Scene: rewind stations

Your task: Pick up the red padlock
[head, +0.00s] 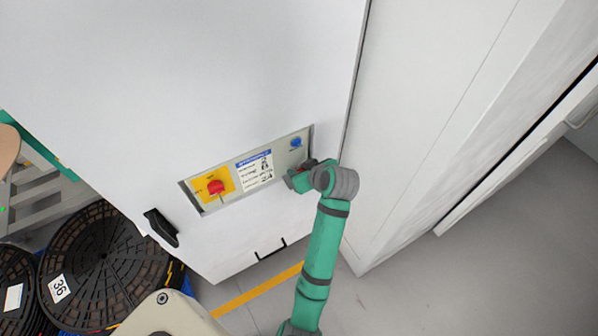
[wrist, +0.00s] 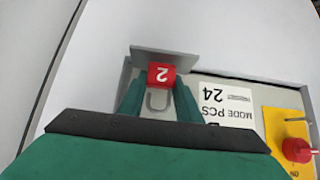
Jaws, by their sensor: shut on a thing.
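The red padlock (wrist: 161,75), marked with a 2, is between the fingertips of my gripper (wrist: 160,95) in the wrist view. Its grey shackle points toward my palm. My gripper is shut on it, in front of the panel's end next to a grey plate. In the head view my gripper (head: 300,178) is at the lower right end of the cabinet panel. I cannot tell whether the padlock still touches the panel.
The recessed panel has a red rotary switch (head: 216,187) on a yellow plate, a label (head: 254,170) and a blue button (head: 296,142). A black handle (head: 161,227) sticks out at the left. Black reels (head: 103,258) stand at the lower left. Grey floor is open at the lower right.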

